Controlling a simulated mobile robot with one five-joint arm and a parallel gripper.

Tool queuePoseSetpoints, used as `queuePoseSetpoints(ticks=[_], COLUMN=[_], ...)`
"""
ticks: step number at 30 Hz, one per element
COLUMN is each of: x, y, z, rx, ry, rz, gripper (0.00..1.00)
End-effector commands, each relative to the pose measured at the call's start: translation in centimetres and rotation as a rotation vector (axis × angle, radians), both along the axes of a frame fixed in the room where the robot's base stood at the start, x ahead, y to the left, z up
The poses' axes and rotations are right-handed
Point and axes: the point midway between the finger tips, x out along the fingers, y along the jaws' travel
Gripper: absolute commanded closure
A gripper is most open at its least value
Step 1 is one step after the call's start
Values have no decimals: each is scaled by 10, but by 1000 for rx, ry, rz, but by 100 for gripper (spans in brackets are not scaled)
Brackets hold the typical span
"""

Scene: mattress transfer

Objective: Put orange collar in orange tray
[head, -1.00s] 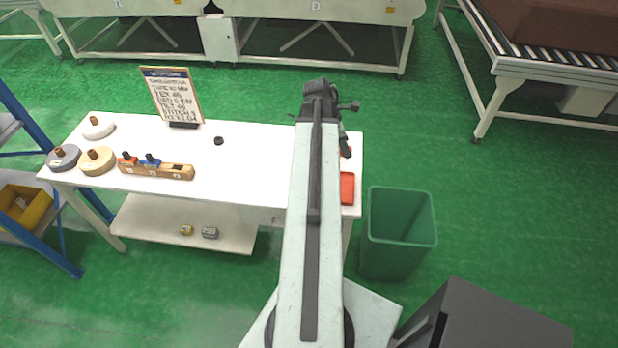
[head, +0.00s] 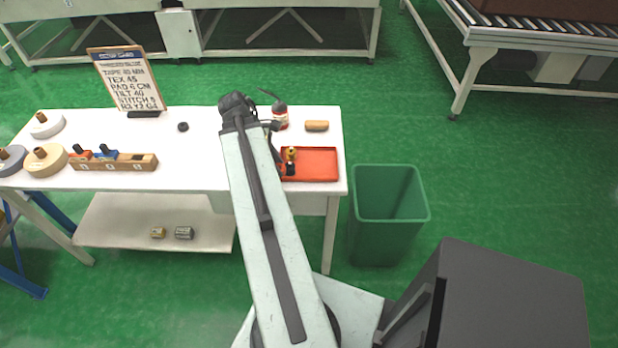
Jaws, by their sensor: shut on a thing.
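The orange tray (head: 318,166) lies at the right end of the white table, its left part hidden by my arm. My gripper (head: 279,158) points down at the tray's left side, mostly hidden behind my arm. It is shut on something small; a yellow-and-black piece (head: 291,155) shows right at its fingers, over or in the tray. I cannot tell whether that piece touches the tray floor. A wooden rack (head: 140,163) at the left holds a piece with an orange collar (head: 80,154) and one with a blue collar (head: 106,151).
A red-and-white bottle (head: 281,117) and a tan block (head: 316,126) stand behind the tray. A green bin (head: 389,215) is right of the table. A sign board (head: 127,80), a small black disc (head: 183,127) and several round spools (head: 46,160) are on the left.

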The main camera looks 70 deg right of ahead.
Motion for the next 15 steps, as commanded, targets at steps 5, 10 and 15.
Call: queuePoseSetpoints(ticks=[5,10,15], x=[3,-13,-43], y=[7,-18,-63], z=[-6,-9,-14], rx=[-1,-2,-2], ry=[4,2,2], rz=[-21,-24,-26], gripper=[100,100,100])
